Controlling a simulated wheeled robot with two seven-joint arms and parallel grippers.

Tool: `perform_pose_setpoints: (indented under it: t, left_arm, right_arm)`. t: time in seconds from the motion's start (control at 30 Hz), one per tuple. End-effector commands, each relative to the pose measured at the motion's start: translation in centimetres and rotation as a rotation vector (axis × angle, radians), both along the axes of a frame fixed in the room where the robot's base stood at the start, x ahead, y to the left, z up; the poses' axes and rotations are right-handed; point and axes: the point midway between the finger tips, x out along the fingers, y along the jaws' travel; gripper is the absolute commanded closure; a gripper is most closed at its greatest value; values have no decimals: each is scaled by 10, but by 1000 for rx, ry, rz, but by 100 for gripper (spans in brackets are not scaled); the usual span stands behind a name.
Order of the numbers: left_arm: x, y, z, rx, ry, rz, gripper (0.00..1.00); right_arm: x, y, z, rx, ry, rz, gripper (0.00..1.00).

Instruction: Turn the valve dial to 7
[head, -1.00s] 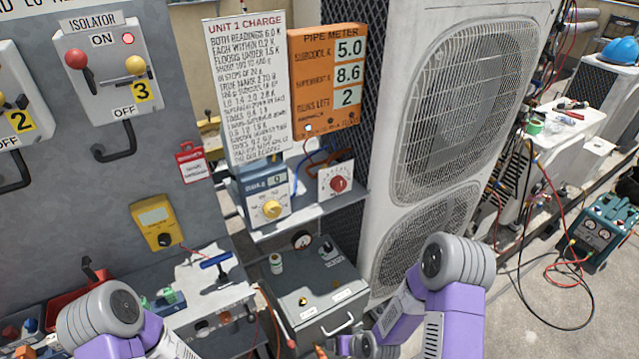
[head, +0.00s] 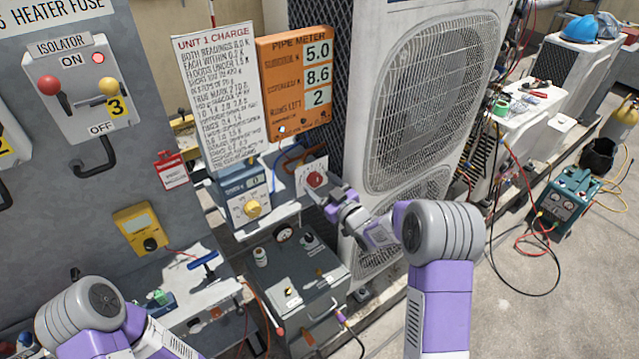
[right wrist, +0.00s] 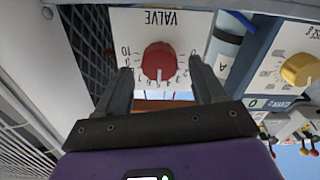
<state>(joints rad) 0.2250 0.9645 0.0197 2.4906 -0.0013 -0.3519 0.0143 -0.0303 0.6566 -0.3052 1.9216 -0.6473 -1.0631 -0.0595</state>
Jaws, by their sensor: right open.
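The valve dial is a red round knob (head: 316,179) on a white plate, beside the grey box with the yellow knob. In the right wrist view the red knob (right wrist: 159,62) appears upside down, under the word VALVE, with numbers around it. I cannot tell surely which number it points to. My right gripper (head: 328,196) is close in front of the plate. Its two dark fingers (right wrist: 160,80) are open, one on each side of the knob, with gaps showing between them and it. My left gripper is not in view; only my left arm shows.
A grey box with a yellow knob (head: 252,209) stands left of the valve plate. The orange pipe meter (head: 297,80) above reads 5.0, 8.6 and 2. The instruction sheet (head: 215,95) hangs left of it. The large condenser (head: 425,90) stands close on the right.

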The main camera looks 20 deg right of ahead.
Motion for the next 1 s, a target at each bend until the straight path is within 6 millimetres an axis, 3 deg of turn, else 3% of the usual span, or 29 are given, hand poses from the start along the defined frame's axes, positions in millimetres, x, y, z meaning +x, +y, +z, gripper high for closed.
perform_pose_setpoints:
  t: [0.13,0.43,0.8,1.0]
  left_arm:
    - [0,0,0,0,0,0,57]
    - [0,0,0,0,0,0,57]
    - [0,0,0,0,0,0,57]
    - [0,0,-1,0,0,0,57]
  right_arm:
    - [10,4,0,0,0,1,31]
    - [12,5,0,1,1,0,31]
    - [12,5,0,0,2,0,87]
    - [12,4,-1,15,6,0,87]
